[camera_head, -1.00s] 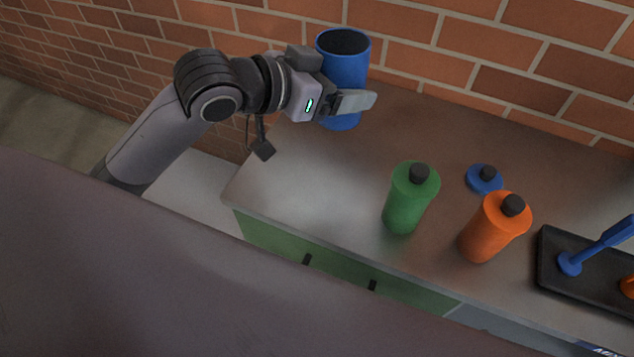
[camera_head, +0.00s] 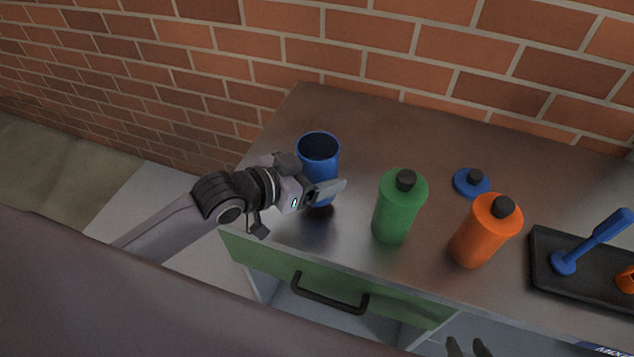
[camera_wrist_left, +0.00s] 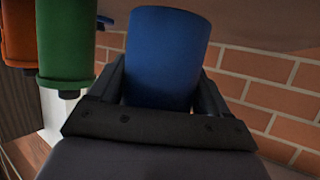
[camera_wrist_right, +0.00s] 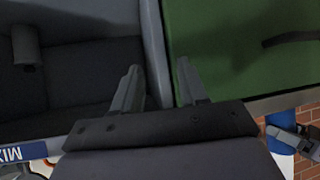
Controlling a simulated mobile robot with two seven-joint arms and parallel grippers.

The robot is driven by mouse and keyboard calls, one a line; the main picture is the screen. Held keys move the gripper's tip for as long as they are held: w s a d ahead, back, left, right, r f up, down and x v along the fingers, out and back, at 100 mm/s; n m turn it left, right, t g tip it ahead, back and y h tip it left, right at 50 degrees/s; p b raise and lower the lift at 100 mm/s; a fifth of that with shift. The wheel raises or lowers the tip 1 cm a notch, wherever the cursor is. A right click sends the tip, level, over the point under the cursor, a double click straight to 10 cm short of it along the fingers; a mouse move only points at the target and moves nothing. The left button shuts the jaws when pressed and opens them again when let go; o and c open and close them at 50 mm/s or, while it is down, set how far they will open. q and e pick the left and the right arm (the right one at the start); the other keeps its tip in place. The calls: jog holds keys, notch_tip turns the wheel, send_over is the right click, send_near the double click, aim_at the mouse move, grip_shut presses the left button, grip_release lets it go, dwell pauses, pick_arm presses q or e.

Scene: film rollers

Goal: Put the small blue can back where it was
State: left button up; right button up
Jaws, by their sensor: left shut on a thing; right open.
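The blue can (camera_head: 318,152) is upright and its top is open. My left gripper (camera_head: 326,190) is shut around its side, and the can also shows between the fingers in the left wrist view (camera_wrist_left: 168,55). The can is low at the left part of the counter, left of the green bottle; I cannot tell whether its base touches the surface.
A green bottle (camera_head: 398,208) and an orange bottle (camera_head: 484,232) stand on the metal counter (camera_head: 390,130). A black tray (camera_head: 590,285) with a blue tool is at the right. A green drawer front with a black handle (camera_head: 330,297) is below. A brick wall stands behind.

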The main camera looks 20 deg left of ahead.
pick_arm(q)
jog(key=shift+f, duration=1.55)
jog(key=shift+f, duration=0.15)
jog(key=o, duration=1.4)
jog(key=shift+c, duration=0.2)
jog(key=shift+r, duration=0.2)
jog(key=shift+s+a, duration=0.2)
jog(key=shift+s, duration=0.1)
jog(key=v, duration=1.1)
jog(key=shift+r, duration=0.1)
